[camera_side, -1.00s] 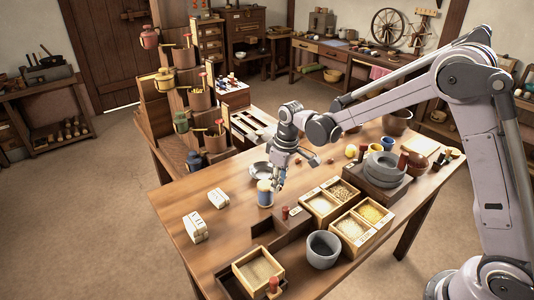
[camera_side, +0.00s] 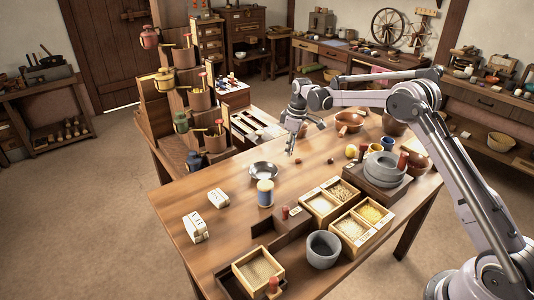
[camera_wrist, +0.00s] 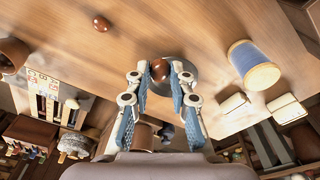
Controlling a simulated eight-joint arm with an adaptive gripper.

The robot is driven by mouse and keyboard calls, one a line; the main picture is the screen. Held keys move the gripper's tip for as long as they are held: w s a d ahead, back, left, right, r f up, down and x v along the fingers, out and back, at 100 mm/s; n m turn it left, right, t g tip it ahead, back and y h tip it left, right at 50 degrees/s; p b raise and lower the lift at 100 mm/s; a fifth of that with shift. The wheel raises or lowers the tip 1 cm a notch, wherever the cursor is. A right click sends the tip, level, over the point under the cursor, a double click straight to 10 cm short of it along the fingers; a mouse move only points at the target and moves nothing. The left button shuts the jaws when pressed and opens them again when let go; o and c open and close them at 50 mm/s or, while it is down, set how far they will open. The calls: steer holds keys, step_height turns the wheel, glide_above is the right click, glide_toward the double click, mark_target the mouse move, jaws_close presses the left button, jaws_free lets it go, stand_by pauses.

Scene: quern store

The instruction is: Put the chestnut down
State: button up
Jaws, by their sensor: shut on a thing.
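My gripper (camera_side: 290,151) is above the far part of the wooden table, right of the shallow metal dish (camera_side: 263,170). In the wrist view its two blue-padded fingers (camera_wrist: 160,76) are shut on a round, glossy brown chestnut (camera_wrist: 160,70) at their tips. The grey dish shows behind the chestnut in that view, apart from it.
Two pale packets (camera_side: 195,227) lie at the left. Grain boxes (camera_side: 362,226), a grey pot (camera_side: 322,250) and a stone quern (camera_side: 384,167) fill the right side. Bare table lies around the dish.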

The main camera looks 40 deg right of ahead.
glide_above(268, 176)
step_height(268, 176, down, 4)
steer(key=shift+s+d+f, duration=0.1)
steer(key=shift+d+f, duration=0.05)
steer(key=shift+f, duration=2)
steer(key=shift+f, duration=0.55)
steer(key=o, duration=0.5)
steer(key=shift+c, duration=0.2)
steer(key=shift+r, duration=0.1)
